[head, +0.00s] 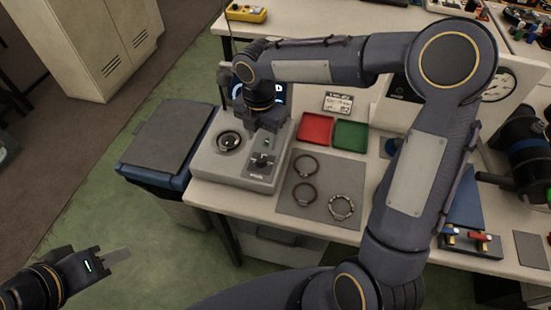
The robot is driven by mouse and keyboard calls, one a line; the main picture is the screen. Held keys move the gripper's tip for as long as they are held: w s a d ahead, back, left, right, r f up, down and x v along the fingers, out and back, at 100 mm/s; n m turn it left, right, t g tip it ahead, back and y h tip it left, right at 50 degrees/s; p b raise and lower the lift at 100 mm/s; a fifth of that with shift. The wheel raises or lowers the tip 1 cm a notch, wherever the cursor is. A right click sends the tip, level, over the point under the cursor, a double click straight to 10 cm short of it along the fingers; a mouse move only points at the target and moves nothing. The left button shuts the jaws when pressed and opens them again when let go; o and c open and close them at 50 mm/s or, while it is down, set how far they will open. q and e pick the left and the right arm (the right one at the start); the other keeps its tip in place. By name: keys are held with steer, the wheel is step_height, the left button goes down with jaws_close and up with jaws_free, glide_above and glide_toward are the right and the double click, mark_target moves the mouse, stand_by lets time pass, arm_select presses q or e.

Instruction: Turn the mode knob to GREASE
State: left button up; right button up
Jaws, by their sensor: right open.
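The grey tester unit (215,165) sits at the left end of the bench. The mode knob (262,161) is a dark knob on a dark plate at its front right. The lettering around it is too small to read, so I cannot tell its setting. My right gripper (265,134) is open and points down just above and behind the knob; I cannot tell whether it touches the unit.
A round dark socket (229,141) is on the unit's left. A grey mat (318,212) with three rings lies to the right. Red (315,128) and green (350,135) trays stand behind it. A blue bin (165,140) with a grey lid stands left of the bench.

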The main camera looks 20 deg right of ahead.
mark_target(261, 158)
steer(key=shift+w+a+f+n, duration=0.1)
steer(key=shift+w+f+n, duration=0.05)
steer(key=shift+f+n, duration=0.3)
steer(key=shift+f, duration=0.35)
step_height(261, 158, down, 7)
steer(key=shift+r, duration=0.1)
steer(key=shift+c, duration=0.4)
steer(key=c, duration=0.9)
